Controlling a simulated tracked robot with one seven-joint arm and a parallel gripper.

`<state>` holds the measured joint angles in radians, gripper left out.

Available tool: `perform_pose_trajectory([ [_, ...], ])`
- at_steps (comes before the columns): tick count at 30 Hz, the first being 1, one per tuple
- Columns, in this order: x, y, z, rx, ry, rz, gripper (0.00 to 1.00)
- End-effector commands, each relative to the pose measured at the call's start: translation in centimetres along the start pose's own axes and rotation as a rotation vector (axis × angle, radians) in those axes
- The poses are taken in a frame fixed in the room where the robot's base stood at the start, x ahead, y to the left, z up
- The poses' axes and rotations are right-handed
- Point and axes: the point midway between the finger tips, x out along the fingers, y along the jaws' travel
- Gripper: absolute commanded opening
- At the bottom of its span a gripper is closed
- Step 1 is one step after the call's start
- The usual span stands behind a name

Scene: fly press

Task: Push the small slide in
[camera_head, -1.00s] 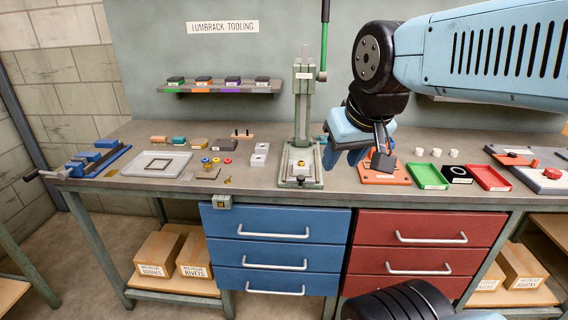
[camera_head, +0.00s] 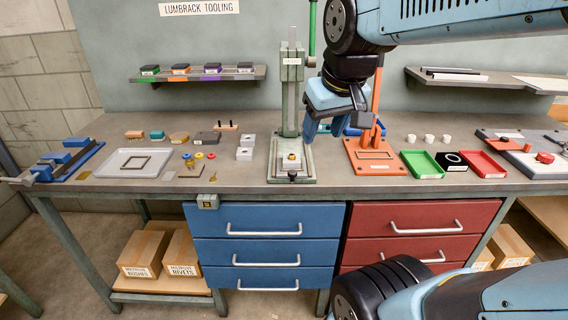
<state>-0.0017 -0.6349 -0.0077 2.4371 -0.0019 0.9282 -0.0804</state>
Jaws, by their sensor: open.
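The fly press (camera_head: 291,118) is a grey-green column on a base plate at the middle of the bench. A small light block with a brass-coloured top (camera_head: 291,160) sits on its base, and a small dark knob (camera_head: 292,175) shows at the base's front. I cannot tell for sure which part is the small slide. My gripper (camera_head: 325,131) has blue fingers and points down, open and empty. It is just right of the press column, above the bench, apart from the base. It partly hides the orange fixture (camera_head: 377,167) behind it.
Left of the press are small grey blocks (camera_head: 245,154) and a pale tray (camera_head: 102,163). A wall shelf (camera_head: 240,76) holds several coloured blocks. Bench front between items is clear.

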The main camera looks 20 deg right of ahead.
Motion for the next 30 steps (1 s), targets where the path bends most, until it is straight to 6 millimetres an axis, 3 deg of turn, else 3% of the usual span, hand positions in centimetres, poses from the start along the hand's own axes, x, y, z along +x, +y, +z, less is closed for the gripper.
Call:
perform_pose_trajectory([
  [9, 4.1, 0.4, -6.2, -0.168, -0.180, -0.031, 0.55],
  [18, 9.3, 0.8, -10.8, -0.316, -0.329, -0.080, 0.55],
  [24, 11.7, 0.9, -12.4, -0.375, -0.384, -0.104, 0.55],
  [30, 12.8, 0.9, -12.6, -0.392, -0.401, -0.112, 0.55],
])
